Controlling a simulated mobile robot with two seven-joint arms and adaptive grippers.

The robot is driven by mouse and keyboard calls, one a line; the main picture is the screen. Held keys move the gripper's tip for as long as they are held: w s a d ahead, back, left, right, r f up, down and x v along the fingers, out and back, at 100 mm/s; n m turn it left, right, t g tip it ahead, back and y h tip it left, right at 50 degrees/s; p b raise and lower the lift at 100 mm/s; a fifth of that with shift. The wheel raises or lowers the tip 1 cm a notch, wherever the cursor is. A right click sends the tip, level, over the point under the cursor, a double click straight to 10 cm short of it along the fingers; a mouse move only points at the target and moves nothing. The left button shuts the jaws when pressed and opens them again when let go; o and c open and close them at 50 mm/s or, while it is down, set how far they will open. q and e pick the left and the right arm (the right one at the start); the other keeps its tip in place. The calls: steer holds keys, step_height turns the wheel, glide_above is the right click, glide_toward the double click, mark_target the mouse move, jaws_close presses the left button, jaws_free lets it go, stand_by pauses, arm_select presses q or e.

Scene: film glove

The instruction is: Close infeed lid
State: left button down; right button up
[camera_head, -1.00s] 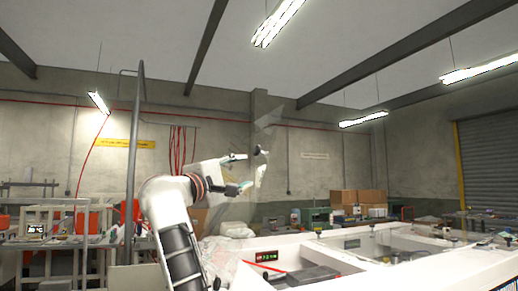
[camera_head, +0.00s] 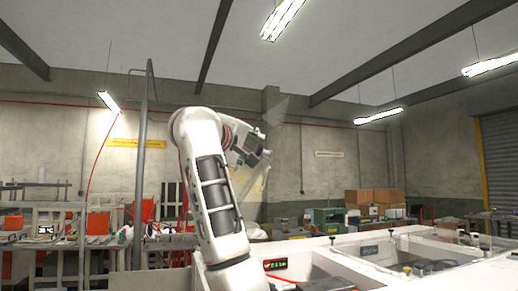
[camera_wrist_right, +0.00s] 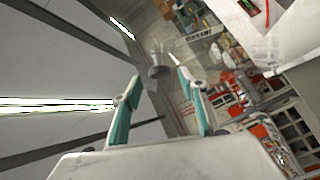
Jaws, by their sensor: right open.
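The infeed lid (camera_head: 276,108) seems to be the clear, see-through panel standing raised behind my right arm in the head view. Its outline is faint and partly hidden by the arm. My right gripper (camera_head: 262,145) is up beside this panel, seen small and partly behind my own arm. In the right wrist view the two teal-sided fingers of the right gripper (camera_wrist_right: 158,76) are apart. My left gripper is not in view.
The white machine (camera_head: 440,278) with open bays fills the lower right, with a small lit display (camera_head: 275,264) on it. Cardboard boxes (camera_head: 374,197) stand behind. A grey pole (camera_head: 141,170) and cluttered benches are at left.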

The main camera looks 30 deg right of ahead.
mark_target(257, 149)
steer(key=x, duration=0.4)
steer(key=shift+p, duration=0.4)
steer(key=shift+w+d, duration=0.25)
steer(key=shift+d, duration=0.1)
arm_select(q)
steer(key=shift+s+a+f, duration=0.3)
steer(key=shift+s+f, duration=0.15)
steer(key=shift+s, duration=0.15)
